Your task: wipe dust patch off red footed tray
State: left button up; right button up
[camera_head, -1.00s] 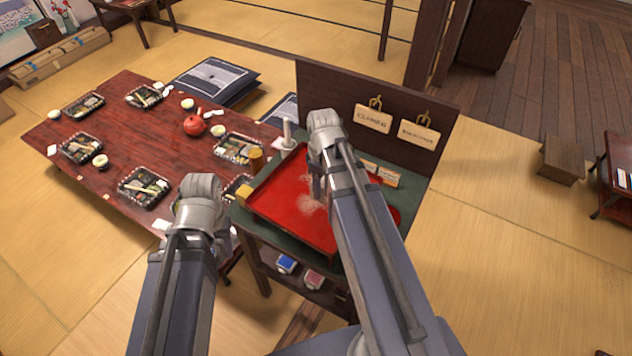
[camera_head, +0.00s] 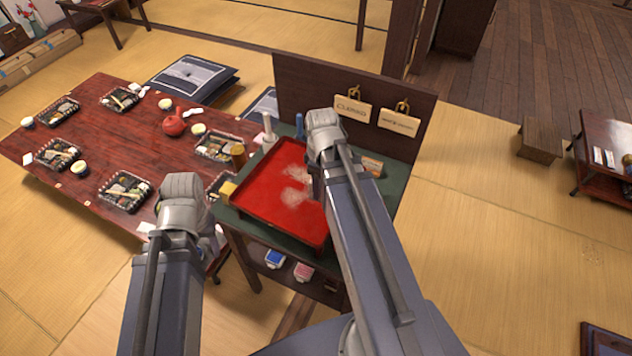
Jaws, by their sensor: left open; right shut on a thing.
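The red footed tray (camera_head: 262,205) lies on the dark green top of a small stand. A pale, smeared dust patch (camera_head: 293,190) shows on its red surface, right of the middle. My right gripper (camera_head: 322,160) is over the tray's right side, beside the patch. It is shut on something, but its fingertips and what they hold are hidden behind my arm. My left gripper (camera_head: 185,205) is left of the stand, near the low table's edge, apart from the tray. It is open, though its fingers are mostly hidden by the wrist.
A dark panel with two hanging signs (camera_head: 352,108) rises behind the tray. The low table (camera_head: 85,92) at left holds several lunch boxes and a red teapot (camera_head: 174,124).

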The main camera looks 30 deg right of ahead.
jog(key=shift+w+d, duration=0.5)
jog(key=shift+d, duration=0.35)
jog(key=shift+w+a, duration=0.1)
jog(key=shift+w+a, duration=0.5)
jog(key=shift+w, duration=0.2)
jog(key=shift+w+a, duration=0.45)
jog(key=shift+w, duration=0.2)
jog(key=shift+w+a+r, duration=0.1)
jog(key=shift+w+a, duration=0.4)
jog(key=shift+w, duration=0.25)
jog(key=shift+w+a, duration=0.45)
jog(key=shift+w, duration=0.25)
jog(key=shift+w+a, duration=0.1)
